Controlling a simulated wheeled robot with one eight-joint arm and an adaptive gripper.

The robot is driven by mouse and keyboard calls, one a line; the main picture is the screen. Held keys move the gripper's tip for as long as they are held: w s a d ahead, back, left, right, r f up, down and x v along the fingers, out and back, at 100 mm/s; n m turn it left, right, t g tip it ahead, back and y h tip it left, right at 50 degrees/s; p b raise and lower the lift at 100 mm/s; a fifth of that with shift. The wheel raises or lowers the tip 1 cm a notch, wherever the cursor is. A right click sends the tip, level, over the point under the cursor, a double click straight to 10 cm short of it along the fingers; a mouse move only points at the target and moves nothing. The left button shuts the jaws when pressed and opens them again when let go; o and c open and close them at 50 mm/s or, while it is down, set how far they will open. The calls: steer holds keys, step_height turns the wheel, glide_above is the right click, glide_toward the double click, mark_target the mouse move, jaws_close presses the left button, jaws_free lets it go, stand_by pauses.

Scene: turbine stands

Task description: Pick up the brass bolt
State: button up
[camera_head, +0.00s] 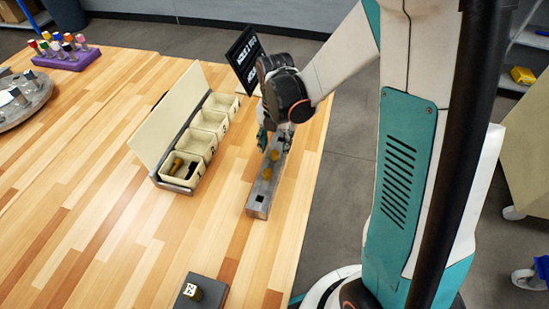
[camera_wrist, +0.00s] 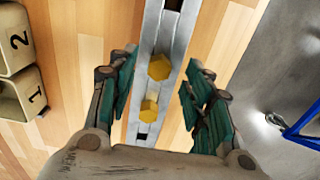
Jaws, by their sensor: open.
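Two brass bolts with hex heads sit in the metal rail (camera_wrist: 169,38). In the wrist view one bolt (camera_wrist: 159,67) lies between my fingertips and the other bolt (camera_wrist: 149,108) is closer to my palm. My gripper (camera_wrist: 161,72) is open, with a teal finger on each side of the rail and gaps to the bolts. In the head view the rail (camera_head: 257,204) lies along the table's right side, with the bolts (camera_head: 267,174) on it. My gripper (camera_head: 264,138) is over the rail's far part, partly hidden by my wrist.
A cream bin box (camera_head: 177,186) with numbered compartments stands left of the rail; its front compartment holds small brass and dark items. A black sign (camera_head: 244,58) stands behind. The table's middle is clear.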

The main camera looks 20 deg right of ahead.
mark_target(275, 151)
step_height(275, 151, down, 2)
steer(key=shift+f, duration=0.2)
jaws_close()
step_height(275, 151, up, 20)
steer(key=p, duration=0.4)
stand_by(0.4)
